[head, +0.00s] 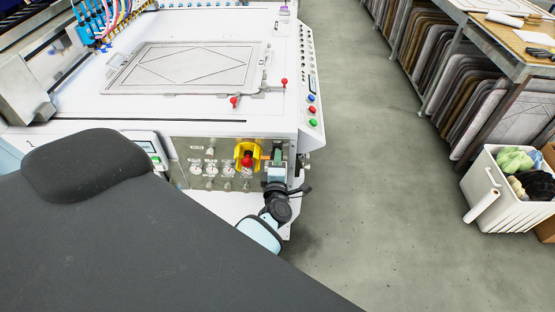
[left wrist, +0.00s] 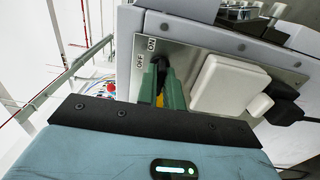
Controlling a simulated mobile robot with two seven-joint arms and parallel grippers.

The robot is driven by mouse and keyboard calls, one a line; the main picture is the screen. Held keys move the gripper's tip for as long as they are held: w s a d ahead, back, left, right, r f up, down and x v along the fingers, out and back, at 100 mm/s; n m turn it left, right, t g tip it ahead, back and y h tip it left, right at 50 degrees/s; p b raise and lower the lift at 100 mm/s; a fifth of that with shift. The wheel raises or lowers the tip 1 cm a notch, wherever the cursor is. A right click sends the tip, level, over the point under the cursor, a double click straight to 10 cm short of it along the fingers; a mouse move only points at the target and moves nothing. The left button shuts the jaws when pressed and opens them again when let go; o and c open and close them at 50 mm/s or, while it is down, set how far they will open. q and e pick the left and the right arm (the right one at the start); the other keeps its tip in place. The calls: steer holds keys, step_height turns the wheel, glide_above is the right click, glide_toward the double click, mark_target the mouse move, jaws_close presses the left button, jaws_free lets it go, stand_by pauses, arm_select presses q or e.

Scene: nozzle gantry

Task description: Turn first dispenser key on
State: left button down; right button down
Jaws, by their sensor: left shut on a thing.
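My left gripper (head: 277,158) is at the right front corner of the white machine. In the left wrist view its green fingers (left wrist: 160,84) are shut on a small dark key (left wrist: 160,62) at a metal plate (left wrist: 185,50). The plate carries an OFF label (left wrist: 140,61) on the left and an ON label (left wrist: 151,44) above the key. The fingers cover most of the key, so I cannot tell which label it points to. In the head view the gripper hides the key. My right gripper is in neither view.
A red emergency knob on a yellow mount (head: 247,155) is just left of the gripper in the head view. A white box (left wrist: 226,86) and a black plug (left wrist: 285,102) are close on the right in the wrist view.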

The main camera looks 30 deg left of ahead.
arm_select(q)
steer(key=c, duration=1.5)
jaws_free()
steer(key=shift+c, duration=0.2)
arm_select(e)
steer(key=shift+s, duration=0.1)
